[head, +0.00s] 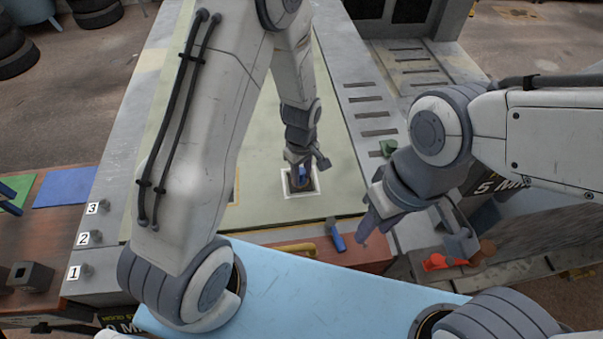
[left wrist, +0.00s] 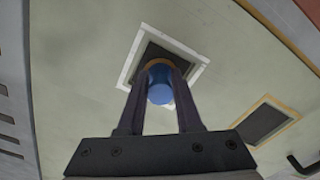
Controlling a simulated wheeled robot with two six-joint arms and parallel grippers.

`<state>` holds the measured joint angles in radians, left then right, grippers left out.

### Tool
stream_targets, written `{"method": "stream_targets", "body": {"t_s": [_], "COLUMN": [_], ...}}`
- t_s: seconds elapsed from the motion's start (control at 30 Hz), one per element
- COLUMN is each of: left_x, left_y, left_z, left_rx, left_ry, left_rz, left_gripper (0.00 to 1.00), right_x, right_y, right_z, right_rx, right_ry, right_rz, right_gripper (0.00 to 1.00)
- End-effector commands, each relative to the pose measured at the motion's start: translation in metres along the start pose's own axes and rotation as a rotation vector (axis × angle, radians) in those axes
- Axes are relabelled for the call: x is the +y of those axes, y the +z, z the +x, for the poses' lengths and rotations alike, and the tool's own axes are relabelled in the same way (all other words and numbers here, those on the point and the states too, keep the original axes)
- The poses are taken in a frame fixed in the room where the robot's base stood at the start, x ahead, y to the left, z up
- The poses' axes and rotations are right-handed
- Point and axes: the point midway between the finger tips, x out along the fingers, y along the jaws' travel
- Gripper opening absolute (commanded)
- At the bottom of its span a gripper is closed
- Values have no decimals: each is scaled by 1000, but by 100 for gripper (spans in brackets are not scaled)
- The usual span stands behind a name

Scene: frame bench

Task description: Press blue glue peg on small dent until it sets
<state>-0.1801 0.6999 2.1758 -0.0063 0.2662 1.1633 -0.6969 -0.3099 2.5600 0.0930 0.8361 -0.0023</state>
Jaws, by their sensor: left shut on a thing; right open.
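My left gripper (head: 302,164) is shut on the blue glue peg (head: 302,174) over a dark square patch in a white frame (head: 287,195) on the pale green panel. In the left wrist view the blue peg (left wrist: 159,88) sits between both fingers (left wrist: 160,105), with a tan ring at its far end against the dark square (left wrist: 150,52). Whether the peg touches the surface I cannot tell. A second dark square in a tan frame (left wrist: 263,122) lies beside it; my left arm mostly hides it in the head view. My right gripper (head: 412,230) is open and empty.
A blue-handled tool (head: 336,236) and a yellow item (head: 290,250) lie at the panel's near edge. An orange-red object (head: 440,262) lies under my right gripper. Numbered knobs (head: 90,237) line the left.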

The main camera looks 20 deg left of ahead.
Motion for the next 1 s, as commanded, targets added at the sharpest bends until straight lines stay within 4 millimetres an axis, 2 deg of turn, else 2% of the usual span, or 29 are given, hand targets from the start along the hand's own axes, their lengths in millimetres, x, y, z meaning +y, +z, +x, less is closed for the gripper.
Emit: {"method": "stream_targets", "body": {"t_s": [1.0], "left_x": [0], "left_y": [0], "left_z": [8], "left_rx": [0], "left_ry": [0], "left_rz": [0], "left_gripper": [0], "right_x": [0], "right_y": [0], "right_z": [6], "right_rx": [0], "right_ry": [0], "right_rz": [0], "right_gripper": [42]}}
